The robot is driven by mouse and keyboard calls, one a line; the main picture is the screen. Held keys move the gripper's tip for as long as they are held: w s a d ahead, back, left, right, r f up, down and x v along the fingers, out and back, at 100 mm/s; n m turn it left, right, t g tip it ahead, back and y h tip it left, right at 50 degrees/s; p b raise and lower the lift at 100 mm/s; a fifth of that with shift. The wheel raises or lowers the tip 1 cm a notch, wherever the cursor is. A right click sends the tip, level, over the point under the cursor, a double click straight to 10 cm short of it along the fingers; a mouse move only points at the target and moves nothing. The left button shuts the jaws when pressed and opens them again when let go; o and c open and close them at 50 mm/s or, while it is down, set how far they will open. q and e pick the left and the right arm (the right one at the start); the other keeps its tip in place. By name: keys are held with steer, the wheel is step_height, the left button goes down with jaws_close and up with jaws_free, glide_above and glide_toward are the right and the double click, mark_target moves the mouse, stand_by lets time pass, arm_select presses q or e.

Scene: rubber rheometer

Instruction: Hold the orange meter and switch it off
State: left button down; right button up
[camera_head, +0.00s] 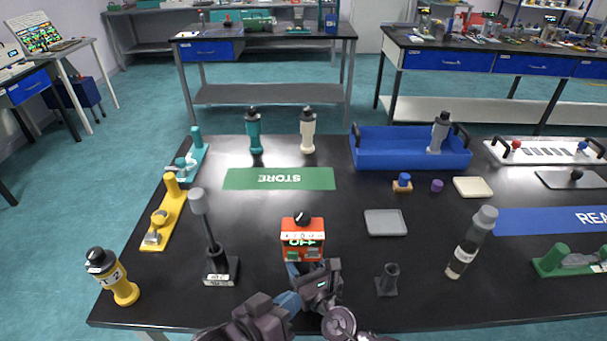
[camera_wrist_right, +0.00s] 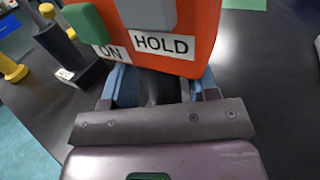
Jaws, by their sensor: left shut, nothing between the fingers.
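The orange meter (camera_head: 302,243) is upright near the front middle of the table in the head view. It has a black knob on top, a lit display with green characters, and a green and a grey button below. In the right wrist view the meter (camera_wrist_right: 203,40) fills the top, with labels "ON" and "HOLD". My right gripper (camera_head: 298,269) is just below it; its blue-padded fingers (camera_wrist_right: 160,88) are either side of a dark part under the body. My left gripper (camera_head: 291,301) is lower, shut and empty, apart from the meter. The fingertips are partly hidden.
A dark stand (camera_head: 220,268) and a yellow bottle (camera_head: 122,289) are left. A green STORE mat (camera_head: 240,179) and blue tray (camera_head: 368,158) lie behind.

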steer(key=shift+o, duration=0.9)
